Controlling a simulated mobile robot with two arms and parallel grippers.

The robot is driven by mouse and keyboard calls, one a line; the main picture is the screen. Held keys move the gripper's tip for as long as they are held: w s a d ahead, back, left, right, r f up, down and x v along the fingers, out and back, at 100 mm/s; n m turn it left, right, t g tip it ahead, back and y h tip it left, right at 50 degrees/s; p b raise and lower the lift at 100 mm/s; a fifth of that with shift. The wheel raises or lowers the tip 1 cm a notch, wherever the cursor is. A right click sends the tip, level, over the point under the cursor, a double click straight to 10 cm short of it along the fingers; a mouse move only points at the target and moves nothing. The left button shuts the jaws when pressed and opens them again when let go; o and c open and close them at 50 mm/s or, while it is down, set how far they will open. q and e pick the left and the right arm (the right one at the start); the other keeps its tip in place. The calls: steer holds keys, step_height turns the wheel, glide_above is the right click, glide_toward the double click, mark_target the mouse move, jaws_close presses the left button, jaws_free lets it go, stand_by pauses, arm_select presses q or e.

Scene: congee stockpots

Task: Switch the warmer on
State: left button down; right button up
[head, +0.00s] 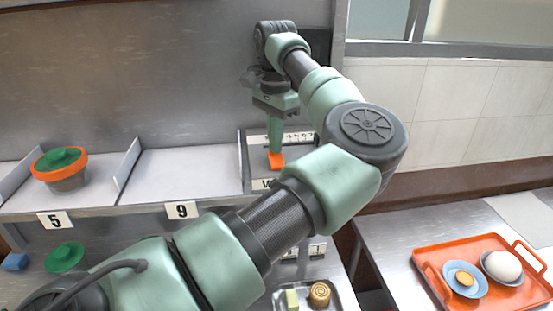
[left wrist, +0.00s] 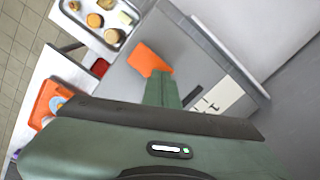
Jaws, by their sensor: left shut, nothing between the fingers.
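A grey metal unit (head: 256,155), which I take for the warmer, stands at the right end of the shelf. It has a label starting with "W" (head: 262,184), partly covered by my arm, and a white marked strip (head: 299,137). My right gripper is not in view.
A pot with an orange rim and green lid (head: 61,167) stands in the bay above label 5; the bay above label 9 (head: 183,210) is empty. A green lid (head: 65,257) lies below. An orange tray (head: 428,262) with bowls is at right; a food tray (head: 335,290) is below my arm.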

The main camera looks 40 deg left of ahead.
arm_select(q)
steer(key=shift+f+b, duration=0.3)
steer(key=shift+f, duration=0.2)
steer(key=shift+r+p, duration=2.65)
steer(key=shift+r, duration=0.95)
steer(key=shift+d+f, duration=0.1)
steer(key=shift+f, duration=0.05)
